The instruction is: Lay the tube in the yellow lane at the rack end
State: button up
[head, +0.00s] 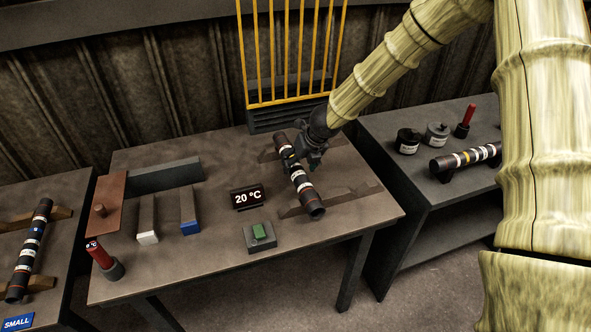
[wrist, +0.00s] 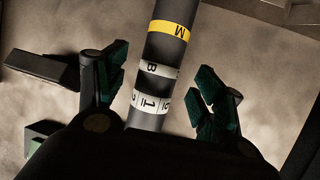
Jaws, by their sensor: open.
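A dark tube (head: 299,180) with white bands and a yellow band lies across two dark notched supports (head: 346,196) on the middle table. My gripper (head: 310,155) is at this tube's far half, pointing down. In the wrist view the tube (wrist: 167,55) runs between the two open fingers (wrist: 161,68), with bare space on both sides. Its yellow band reads M, and white bands below read B and 1. My palm hides the tube's lower part there. I cannot make out a yellow-marked lane in either view.
A second banded tube (head: 465,158) lies on the right table near two dark weights and a red-handled tool. A third tube (head: 28,250) rests on wooden supports at left. A 20 °C display (head: 247,197) and green-button box (head: 260,237) stand nearby. Yellow bars (head: 290,55) rise behind.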

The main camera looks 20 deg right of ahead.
jog(key=shift+x, duration=1.3)
jog(key=shift+s, duration=0.1)
jog(key=shift+r, duration=0.1)
grip_shut()
